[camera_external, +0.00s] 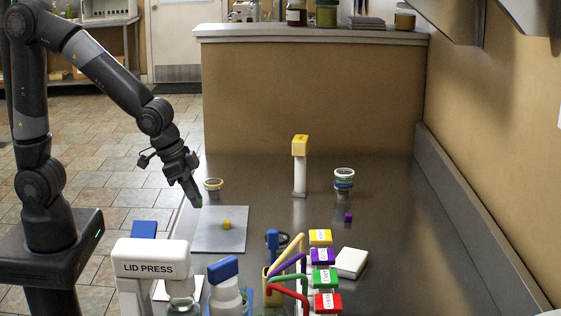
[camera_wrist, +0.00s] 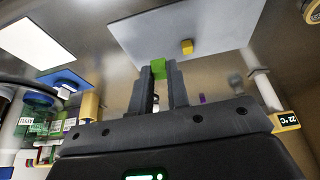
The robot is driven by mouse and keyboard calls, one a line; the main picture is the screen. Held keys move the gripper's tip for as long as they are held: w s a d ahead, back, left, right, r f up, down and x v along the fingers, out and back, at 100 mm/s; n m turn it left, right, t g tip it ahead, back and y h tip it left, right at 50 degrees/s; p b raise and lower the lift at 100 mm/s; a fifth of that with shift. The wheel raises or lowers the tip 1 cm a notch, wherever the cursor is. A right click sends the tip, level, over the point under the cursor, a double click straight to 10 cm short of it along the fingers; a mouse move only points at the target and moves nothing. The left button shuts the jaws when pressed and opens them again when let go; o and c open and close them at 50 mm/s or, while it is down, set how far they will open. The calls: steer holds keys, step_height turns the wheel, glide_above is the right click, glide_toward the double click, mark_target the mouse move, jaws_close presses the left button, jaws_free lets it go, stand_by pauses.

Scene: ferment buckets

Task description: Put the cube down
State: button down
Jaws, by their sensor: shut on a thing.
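My gripper (camera_external: 195,200) is shut on a green cube (camera_wrist: 158,68). In the wrist view the cube sits between the tips of the two fingers (camera_wrist: 158,76). In the external view I cannot make out the green cube at the fingertips. My gripper points down at the left edge of the table, by the upper left corner of a grey mat (camera_external: 232,243). A yellow cube (camera_external: 227,224) lies on the mat, apart from my gripper; it also shows in the wrist view (camera_wrist: 187,46). A purple cube (camera_external: 348,217) stands on the table to the right.
The lid press (camera_external: 150,260), bottles and coloured handles crowd the front. The table's right side is clear.

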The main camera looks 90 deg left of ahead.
glide_above(218, 225)
steer(key=s, duration=0.1)
step_height(218, 225, down, 4)
steer(key=shift+s+d+r, duration=0.1)
steer(key=shift+s, duration=0.05)
steer(key=shift+f, duration=1.95)
steer(key=shift+f, duration=0.1)
steer(key=c, duration=1.4)
jaws_free()
steer(key=v, duration=1.2)
steer(key=shift+t, duration=0.6)
steer(key=s+r, duration=0.3)
steer(key=s, duration=0.3)
steer(key=s+r, duration=0.3)
steer(key=s, duration=0.3)
steer(key=s+r, duration=0.3)
steer(key=s, duration=0.3)
